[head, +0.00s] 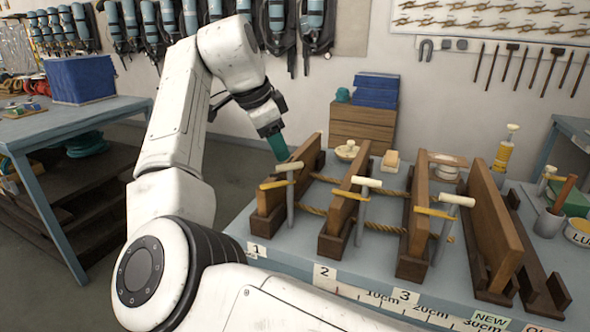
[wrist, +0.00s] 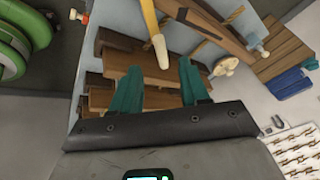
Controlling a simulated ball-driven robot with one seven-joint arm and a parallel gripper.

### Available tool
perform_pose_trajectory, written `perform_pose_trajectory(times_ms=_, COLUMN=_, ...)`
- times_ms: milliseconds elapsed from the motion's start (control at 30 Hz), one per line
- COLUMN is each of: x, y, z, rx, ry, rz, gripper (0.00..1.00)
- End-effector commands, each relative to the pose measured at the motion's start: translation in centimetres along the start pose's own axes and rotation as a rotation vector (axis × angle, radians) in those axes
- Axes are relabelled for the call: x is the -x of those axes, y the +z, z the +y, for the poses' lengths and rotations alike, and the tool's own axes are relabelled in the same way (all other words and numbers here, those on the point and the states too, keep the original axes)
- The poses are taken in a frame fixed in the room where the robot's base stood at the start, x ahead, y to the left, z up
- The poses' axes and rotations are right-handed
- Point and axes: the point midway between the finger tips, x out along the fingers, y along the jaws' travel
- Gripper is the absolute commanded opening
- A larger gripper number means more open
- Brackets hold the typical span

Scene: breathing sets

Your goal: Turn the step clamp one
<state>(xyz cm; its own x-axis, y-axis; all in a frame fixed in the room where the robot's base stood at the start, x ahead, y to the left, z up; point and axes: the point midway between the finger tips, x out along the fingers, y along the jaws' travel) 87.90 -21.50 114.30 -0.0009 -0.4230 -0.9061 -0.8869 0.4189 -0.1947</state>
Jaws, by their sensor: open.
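The clamp marked 1 (head: 290,200) stands at the left wooden step frame (head: 270,222) in the head view. It has a grey shaft, a pale crossbar on top and a yellow bar across it. My gripper (head: 279,148) has teal fingers and is just above and behind this crossbar. In the wrist view my gripper (wrist: 158,68) is open, its fingers apart. A yellow bar with a pale end (wrist: 162,50) reaches down between the fingertips. I cannot tell whether it touches them. Nothing is seen held.
Two similar clamps (head: 361,212) (head: 444,232) stand to the right at further wooden frames. Ropes (head: 385,228) run between the frames. A numbered ruler strip (head: 375,297) lines the bench's front edge. A wooden crate with blue boxes (head: 375,90) stands behind.

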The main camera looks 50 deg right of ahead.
Motion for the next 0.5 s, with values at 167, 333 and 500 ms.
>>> perform_pose_trajectory(times_ms=167, x=-3.5, y=0.0, z=0.1, rx=0.000, ry=0.002, rz=0.000, gripper=0.45)
perform_pose_trajectory(times_ms=333, x=-6.1, y=-0.1, z=0.1, rx=0.001, ry=0.002, rz=0.000, gripper=0.45)
perform_pose_trajectory(times_ms=500, x=-7.6, y=-0.1, z=0.1, rx=0.001, ry=0.002, rz=0.000, gripper=0.45)
